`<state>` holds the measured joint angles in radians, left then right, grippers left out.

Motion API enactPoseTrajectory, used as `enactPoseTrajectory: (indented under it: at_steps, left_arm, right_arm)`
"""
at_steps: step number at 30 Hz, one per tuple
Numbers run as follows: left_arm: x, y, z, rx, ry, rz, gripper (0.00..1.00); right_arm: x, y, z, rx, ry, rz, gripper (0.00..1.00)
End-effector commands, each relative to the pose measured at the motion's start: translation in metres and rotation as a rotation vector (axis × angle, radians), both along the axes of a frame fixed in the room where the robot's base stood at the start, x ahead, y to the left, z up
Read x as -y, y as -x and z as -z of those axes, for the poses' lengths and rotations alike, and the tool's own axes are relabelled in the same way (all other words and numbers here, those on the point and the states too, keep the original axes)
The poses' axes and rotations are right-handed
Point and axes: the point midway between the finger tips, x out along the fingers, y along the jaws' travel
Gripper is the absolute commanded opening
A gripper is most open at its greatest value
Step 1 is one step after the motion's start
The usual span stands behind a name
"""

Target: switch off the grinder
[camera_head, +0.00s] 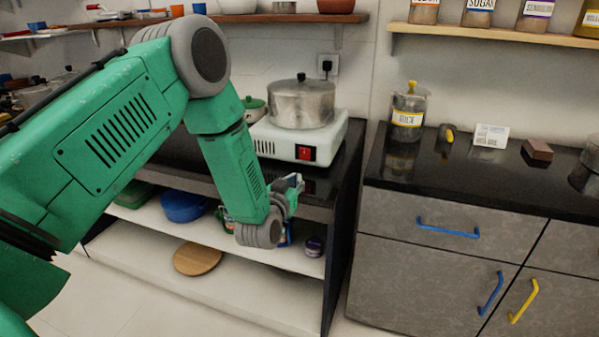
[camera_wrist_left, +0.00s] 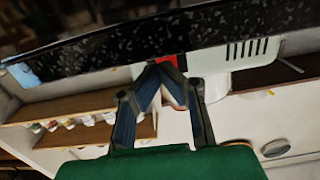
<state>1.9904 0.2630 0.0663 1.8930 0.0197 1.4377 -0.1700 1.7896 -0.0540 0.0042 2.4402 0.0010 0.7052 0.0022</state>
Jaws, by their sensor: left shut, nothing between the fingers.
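A white boxy appliance (camera_head: 334,135) with a red switch (camera_head: 305,153) on its front stands on the dark counter; it is the only thing here that could be the grinder. A lidded metal pot (camera_head: 301,103) sits on it. My left gripper (camera_head: 297,182) is shut and empty, just below and in front of the switch. In the left wrist view its fingertips (camera_wrist_left: 160,68) overlap the red switch (camera_wrist_left: 173,60), hiding part of it. I cannot tell whether they touch, nor the switch's position. My right gripper is not in view.
A dark counter edge (camera_wrist_left: 100,48) runs close to the gripper in the left wrist view. A green-lidded pot (camera_head: 253,108) stands left of the metal pot. The right counter (camera_head: 450,170) holds a jar (camera_head: 408,110) and small items. Open shelves lie below the appliance.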

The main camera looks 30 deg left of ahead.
Motion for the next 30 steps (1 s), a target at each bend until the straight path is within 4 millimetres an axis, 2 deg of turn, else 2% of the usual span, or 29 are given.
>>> enactPoseTrajectory:
  at_steps: [6, 12, 30]
  left_arm:
    - [0.008, 0.038, 0.005, -0.003, 0.000, 0.000, 0.00]
    - [0.015, 0.057, 0.008, -0.001, -0.003, 0.000, 0.00]
    - [0.014, 0.061, 0.009, 0.000, -0.001, -0.001, 0.00]
  right_arm:
    - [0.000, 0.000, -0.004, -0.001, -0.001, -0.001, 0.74]
    - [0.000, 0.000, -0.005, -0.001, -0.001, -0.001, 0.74]
    - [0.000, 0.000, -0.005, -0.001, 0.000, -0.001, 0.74]
